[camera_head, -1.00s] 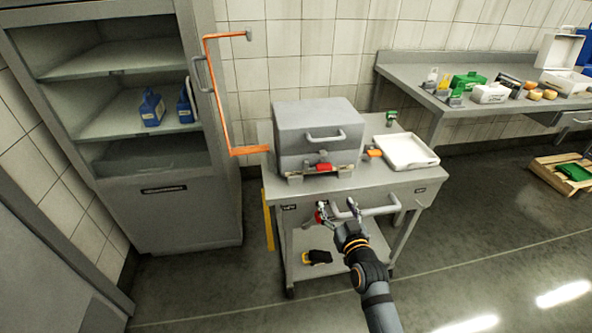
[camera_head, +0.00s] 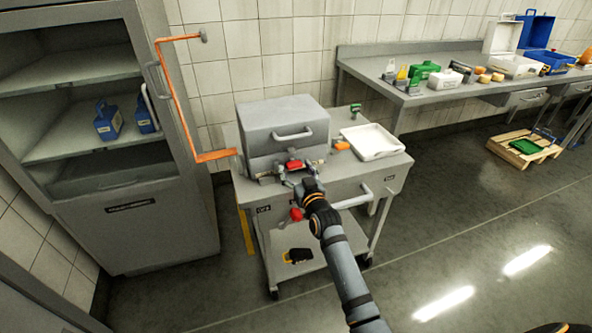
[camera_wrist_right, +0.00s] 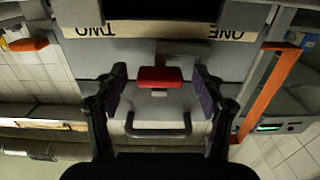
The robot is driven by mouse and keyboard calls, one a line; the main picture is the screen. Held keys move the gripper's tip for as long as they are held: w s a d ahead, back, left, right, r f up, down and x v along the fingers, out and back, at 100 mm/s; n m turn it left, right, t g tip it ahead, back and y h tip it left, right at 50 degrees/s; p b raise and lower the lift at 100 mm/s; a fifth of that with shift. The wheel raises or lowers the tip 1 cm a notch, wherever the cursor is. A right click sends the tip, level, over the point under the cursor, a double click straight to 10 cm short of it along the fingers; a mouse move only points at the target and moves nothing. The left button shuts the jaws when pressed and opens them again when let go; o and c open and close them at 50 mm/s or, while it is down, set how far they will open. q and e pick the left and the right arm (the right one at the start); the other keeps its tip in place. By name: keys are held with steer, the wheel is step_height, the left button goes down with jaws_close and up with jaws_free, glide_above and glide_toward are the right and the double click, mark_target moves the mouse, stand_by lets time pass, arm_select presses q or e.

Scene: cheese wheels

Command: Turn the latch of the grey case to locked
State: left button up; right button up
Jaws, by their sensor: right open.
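The grey case (camera_head: 283,130) stands on the trolley with its lid down and a bar handle on its upper part. Its latch has a red piece (camera_head: 294,165) low on the front face. In the right wrist view the red latch piece (camera_wrist_right: 160,73) lies crosswise, between upside-down labels TWO on the left and ONE on the right. My right gripper (camera_head: 299,182) is just in front of the latch. In the wrist view its open fingers (camera_wrist_right: 160,88) stand on either side of the red piece with gaps; contact is not visible. My left gripper is out of view.
The grey trolley (camera_head: 385,164) also carries a white tray (camera_head: 371,141) and an orange item (camera_head: 342,146). An orange rail (camera_head: 176,98) runs beside the open-shelved cabinet (camera_head: 160,210). A bench (camera_head: 440,92) with containers stands behind right. The floor to the right is mostly clear.

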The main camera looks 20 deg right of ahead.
steer(key=c, duration=1.2)
steer(key=shift+o, duration=0.2)
